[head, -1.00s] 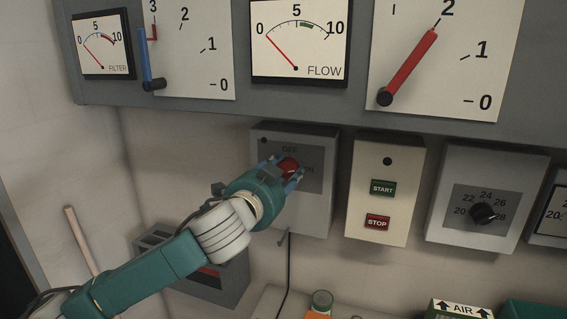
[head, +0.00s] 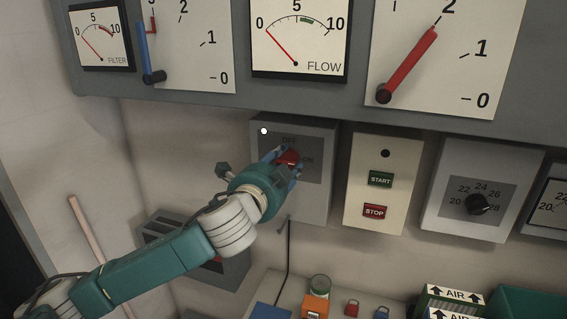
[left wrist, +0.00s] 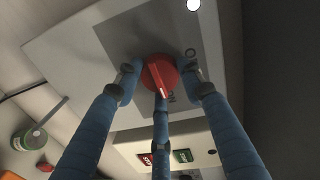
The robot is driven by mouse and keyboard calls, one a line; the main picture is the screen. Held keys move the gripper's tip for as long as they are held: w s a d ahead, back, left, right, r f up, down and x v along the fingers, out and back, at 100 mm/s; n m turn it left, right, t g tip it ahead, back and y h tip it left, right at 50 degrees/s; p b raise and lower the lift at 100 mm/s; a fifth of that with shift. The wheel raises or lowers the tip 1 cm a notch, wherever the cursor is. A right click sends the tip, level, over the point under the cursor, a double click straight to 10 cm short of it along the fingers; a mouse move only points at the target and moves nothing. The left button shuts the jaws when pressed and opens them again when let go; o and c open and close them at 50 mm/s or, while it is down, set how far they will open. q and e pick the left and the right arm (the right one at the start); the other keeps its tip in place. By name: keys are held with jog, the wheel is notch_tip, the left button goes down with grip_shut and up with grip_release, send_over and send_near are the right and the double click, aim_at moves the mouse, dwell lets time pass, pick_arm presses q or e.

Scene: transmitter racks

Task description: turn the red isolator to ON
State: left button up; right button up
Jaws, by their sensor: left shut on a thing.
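The red isolator knob (head: 289,158) sits on a grey box (head: 315,205) on the wall, with OFF printed above it and ON to its right. A small lamp (head: 264,131) at the box's upper left is lit white. My left gripper (head: 287,161) is shut on the red knob, its blue fingers around it. In the left wrist view the red knob (left wrist: 160,75) shows between the fingers, and the lit lamp (left wrist: 194,4) is at the top. The fingers partly hide the knob in the head view, where it looks turned towards ON. My right gripper is not in view.
To the right are a START/STOP box (head: 384,185) and a thermostat box (head: 477,190) with a black knob. Gauges (head: 298,40) hang above.

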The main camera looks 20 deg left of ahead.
pick_arm(q)
jog(key=shift+r, duration=0.35)
jog(key=o, duration=1.2)
jog(key=shift+d, duration=0.1)
jog(key=shift+c, duration=0.2)
jog(key=shift+d+f, duration=0.1)
jog(key=shift+f, duration=0.05)
jog(key=shift+s, duration=0.1)
jog(key=s+r, duration=0.1)
jog(key=s, duration=1)
jog(key=shift+s+a, duration=0.2)
jog(key=shift+s, duration=0.15)
